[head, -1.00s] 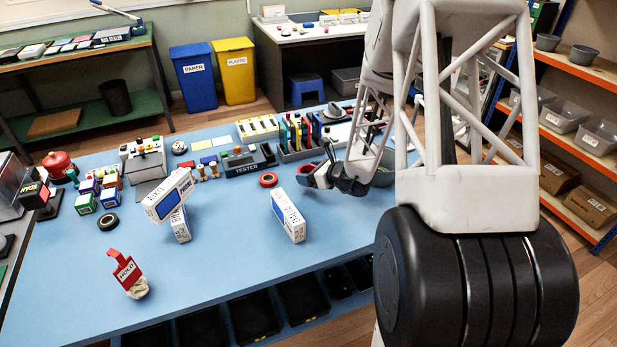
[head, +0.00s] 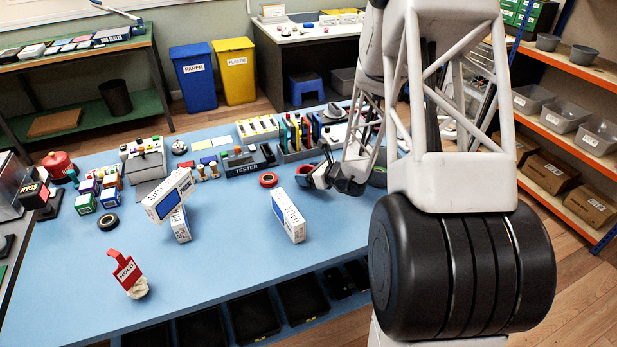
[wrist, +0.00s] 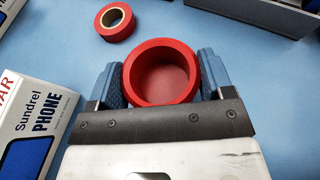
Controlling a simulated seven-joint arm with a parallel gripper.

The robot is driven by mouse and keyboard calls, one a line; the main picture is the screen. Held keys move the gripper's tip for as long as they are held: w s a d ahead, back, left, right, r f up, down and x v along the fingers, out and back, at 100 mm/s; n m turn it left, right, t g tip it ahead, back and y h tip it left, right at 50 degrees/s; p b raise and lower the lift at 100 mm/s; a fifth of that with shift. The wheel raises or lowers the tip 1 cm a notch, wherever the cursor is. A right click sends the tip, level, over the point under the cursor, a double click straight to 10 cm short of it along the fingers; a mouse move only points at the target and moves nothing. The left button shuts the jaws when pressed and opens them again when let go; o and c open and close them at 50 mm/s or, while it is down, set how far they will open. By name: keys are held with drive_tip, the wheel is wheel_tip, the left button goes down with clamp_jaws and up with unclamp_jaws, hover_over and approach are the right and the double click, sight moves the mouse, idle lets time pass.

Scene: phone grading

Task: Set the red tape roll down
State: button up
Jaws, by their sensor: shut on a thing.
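A red tape roll (head: 268,186) with a pale core lies flat on the blue table, apart from my gripper. It also shows in the wrist view (wrist: 124,30), up and left of my gripper (wrist: 162,80). My gripper is shut on a red round cup (wrist: 163,44); its fingers press on opposite sides of the cup's wall. The cup looks hollow, with a red floor inside. In the head view my gripper (head: 312,176) is low over the table, to the right of the tape roll; whether the cup touches the table cannot be told.
A white phone box (head: 288,216) stands close by, at the left of the wrist view (wrist: 28,125). Behind is a grey rack (head: 290,156) with upright coloured items. The front middle of the table is clear.

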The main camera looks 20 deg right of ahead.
drive_tip(key=shift+f, duration=0.8)
drive_tip(key=shift+f, duration=0.1)
drive_tip(key=o, duration=0.9)
drive_tip(key=shift+o, duration=0.2)
drive_tip(key=shift+v, duration=6.1)
drive_tip(key=shift+a, duration=0.15)
